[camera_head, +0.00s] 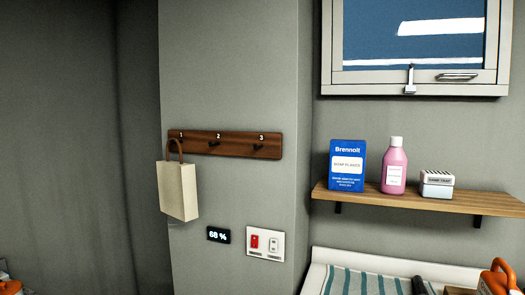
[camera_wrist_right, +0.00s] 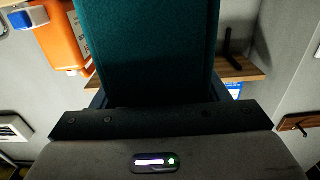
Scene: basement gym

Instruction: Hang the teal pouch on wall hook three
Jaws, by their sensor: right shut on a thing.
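The wooden hook rail (camera_head: 225,144) is on the grey wall pillar, with dark hooks labelled 1, 2 and 3. Hook three (camera_head: 258,146) is at the right end and is bare. Hook two (camera_head: 214,143) is bare too. A cream bag (camera_head: 178,192) hangs by its brown handle at hook one. The teal pouch (camera_wrist_right: 145,45) fills the top middle of the right wrist view. My right gripper (camera_wrist_right: 158,106) is shut on the pouch; its fingertips are mostly hidden. The pouch and both grippers are outside the head view. A rail end (camera_wrist_right: 298,121) shows at the wrist view's right edge.
A wooden shelf (camera_head: 420,198) right of the pillar holds a blue box (camera_head: 347,165), a pink bottle (camera_head: 394,166) and a small white box (camera_head: 436,184). A switch panel (camera_head: 264,244) is below the rail. A striped towel (camera_head: 365,283) and orange container (camera_head: 499,277) are lower right.

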